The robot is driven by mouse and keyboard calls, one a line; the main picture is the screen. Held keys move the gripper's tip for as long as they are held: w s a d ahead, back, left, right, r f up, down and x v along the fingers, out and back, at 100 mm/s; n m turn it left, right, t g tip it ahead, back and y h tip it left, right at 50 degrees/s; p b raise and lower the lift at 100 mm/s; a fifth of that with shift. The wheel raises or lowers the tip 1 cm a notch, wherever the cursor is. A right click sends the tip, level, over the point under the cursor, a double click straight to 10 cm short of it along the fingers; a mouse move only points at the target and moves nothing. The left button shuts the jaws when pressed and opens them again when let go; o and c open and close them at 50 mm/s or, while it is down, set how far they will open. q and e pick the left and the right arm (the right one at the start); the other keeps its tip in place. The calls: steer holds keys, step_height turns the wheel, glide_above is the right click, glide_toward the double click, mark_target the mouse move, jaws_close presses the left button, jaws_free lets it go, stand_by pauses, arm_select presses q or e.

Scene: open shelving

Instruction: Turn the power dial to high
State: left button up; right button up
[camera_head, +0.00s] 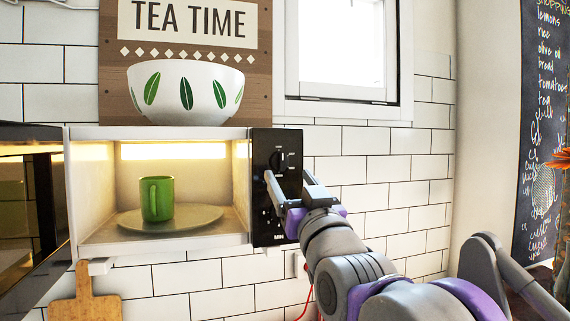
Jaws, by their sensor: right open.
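A microwave (158,133) is open, with a lit interior. Its black control panel (263,146) is on its right side. A dark dial (279,160) shows on the upper part of the panel; its setting is too small to read. My right gripper (287,186) is open in front of the panel, its fingertips just below this dial in the picture. I cannot tell whether it touches the panel. The gripper and wrist hide part of the lower panel. My left gripper is not in view.
A green mug (157,198) stands on a plate (193,217) inside the microwave. The dark door (42,200) hangs open on the left. A white bowl with green leaves (186,92) rests on top. A wooden board (85,297) hangs below. White tiled wall is right of the panel.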

mark_target(283, 164)
steer(key=x, duration=0.5)
steer(key=shift+p, duration=0.35)
steer(key=shift+d, duration=0.1)
jaws_close()
